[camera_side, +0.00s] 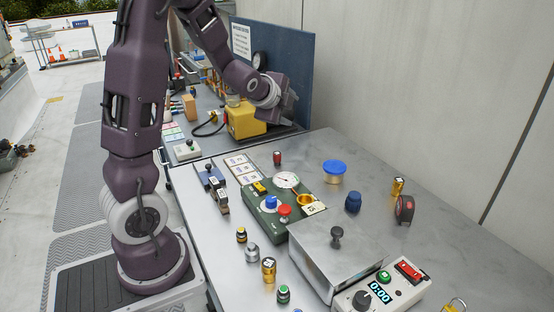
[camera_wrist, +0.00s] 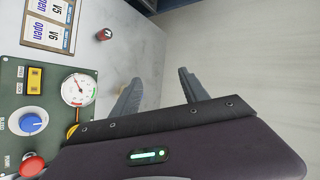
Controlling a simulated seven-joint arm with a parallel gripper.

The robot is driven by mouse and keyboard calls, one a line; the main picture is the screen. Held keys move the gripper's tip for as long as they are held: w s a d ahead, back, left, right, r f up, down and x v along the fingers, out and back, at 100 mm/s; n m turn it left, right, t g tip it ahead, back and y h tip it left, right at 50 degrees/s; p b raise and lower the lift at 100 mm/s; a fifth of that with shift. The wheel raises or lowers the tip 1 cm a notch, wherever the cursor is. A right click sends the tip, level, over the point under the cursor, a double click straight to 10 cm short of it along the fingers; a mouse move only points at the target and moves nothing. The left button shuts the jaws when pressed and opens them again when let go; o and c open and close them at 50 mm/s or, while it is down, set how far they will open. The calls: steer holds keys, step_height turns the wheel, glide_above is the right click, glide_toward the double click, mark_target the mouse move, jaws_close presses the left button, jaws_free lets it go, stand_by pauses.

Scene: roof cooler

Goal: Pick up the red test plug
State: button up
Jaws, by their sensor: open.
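The red test plug (camera_side: 277,158) is a small dark-red cylinder standing upright on the steel bench, behind the green gauge panel. In the wrist view the red plug (camera_wrist: 104,35) is at the upper left, outside my fingers. My gripper (camera_side: 292,108) is above the far part of the bench near the blue board, higher than the plug and apart from it. In the wrist view my gripper (camera_wrist: 160,76) shows two spread fingers with nothing between them.
A green panel (camera_side: 262,208) with a gauge and knobs stands in front of the plug. White label cards (camera_side: 241,168) lie to its left. A blue-lidded jar (camera_side: 334,172) stands to its right. A yellow box (camera_side: 245,120) and blue board (camera_side: 290,65) are behind.

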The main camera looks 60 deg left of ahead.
steer(key=w+a+f+m+y, duration=0.1)
steer(key=w+a+f+m, duration=0.1)
steer(key=a+f+m, duration=0.4)
steer(key=m+t, duration=0.2)
steer(key=m, duration=0.6)
glide_above(274, 156)
steer(key=s, duration=0.2)
step_height(274, 156, down, 8)
steer(key=s+f+m+h, duration=0.1)
steer(key=f+m, duration=0.1)
steer(key=s+f+m+t+h, duration=0.1)
steer(key=f+m, duration=0.1)
steer(key=s+d+f+m+h, duration=0.1)
steer(key=f+m, duration=0.1)
steer(key=m, duration=0.1)
steer(key=shift+d+f, duration=0.1)
steer(key=shift+f, duration=0.15)
steer(key=shift+w+f+m+t+h, duration=0.2)
steer(key=shift+w+m+t+h, duration=0.1)
steer(key=x, duration=0.6)
steer(key=shift+w+r, duration=0.2)
steer(key=shift+w, duration=0.05)
jaws_close()
